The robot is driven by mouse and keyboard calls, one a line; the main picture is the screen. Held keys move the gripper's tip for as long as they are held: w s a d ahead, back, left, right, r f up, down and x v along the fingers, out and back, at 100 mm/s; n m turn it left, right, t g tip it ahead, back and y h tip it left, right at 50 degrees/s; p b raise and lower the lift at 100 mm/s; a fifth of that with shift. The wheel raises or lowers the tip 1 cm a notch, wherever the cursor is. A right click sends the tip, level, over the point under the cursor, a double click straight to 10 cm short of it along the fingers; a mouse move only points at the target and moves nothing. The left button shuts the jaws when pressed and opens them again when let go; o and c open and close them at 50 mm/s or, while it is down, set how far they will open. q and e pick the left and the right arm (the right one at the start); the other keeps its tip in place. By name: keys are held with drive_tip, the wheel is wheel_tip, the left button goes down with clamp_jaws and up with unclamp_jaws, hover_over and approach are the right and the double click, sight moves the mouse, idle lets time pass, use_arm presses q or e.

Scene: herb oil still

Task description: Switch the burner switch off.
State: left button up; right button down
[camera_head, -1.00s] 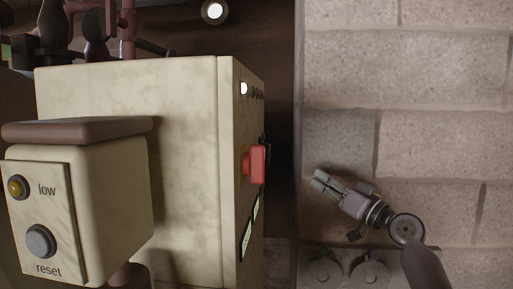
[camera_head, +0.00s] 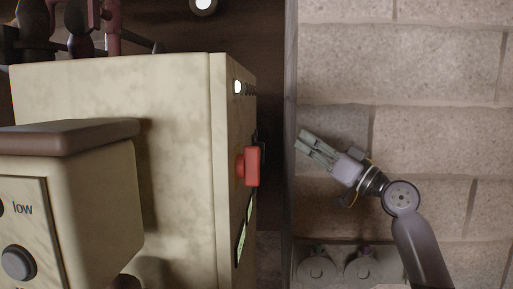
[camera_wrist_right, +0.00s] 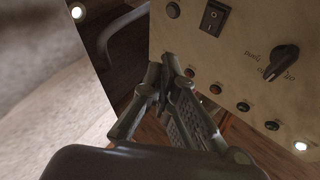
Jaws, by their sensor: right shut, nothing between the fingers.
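My right gripper (camera_head: 308,146) is shut and empty, right of the cream cabinet and apart from it. Its fingers also show in the right wrist view (camera_wrist_right: 168,88), in front of a cream control panel (camera_wrist_right: 258,62). That panel carries a black rocker switch (camera_wrist_right: 213,17), upper right of the fingers, and a black rotary knob (camera_wrist_right: 284,60) with lettering around it. No label naming the burner switch is readable, and the rocker's position is unclear. In the head view the panel side is steeply angled, with a red block (camera_head: 250,166) standing out from it. My left gripper is out of view.
The cream cabinet (camera_head: 165,180) fills the left of the head view. A box with a brown lid (camera_head: 70,138), a "low" label and a grey button (camera_head: 18,263) stands before it. A stone block wall (camera_head: 430,70) is at right. Small lamps (camera_wrist_right: 243,106) line the panel's lower edge.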

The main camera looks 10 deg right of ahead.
drive_tip(key=w+a+p, duration=0.2)
drive_tip(key=a, duration=0.5)
drive_tip(key=shift+f, duration=0.45)
drive_tip(key=shift+a, duration=0.2)
idle(0.8)
drive_tip(key=shift+w+a, duration=0.15)
drive_tip(key=shift+a, duration=0.15)
drive_tip(key=shift+a+f, duration=0.1)
drive_tip(key=shift+a, duration=0.2)
idle(0.8)
drive_tip(key=shift+d, duration=0.1)
drive_tip(key=shift+d+b, duration=0.5)
drive_tip(key=shift+d, duration=0.15)
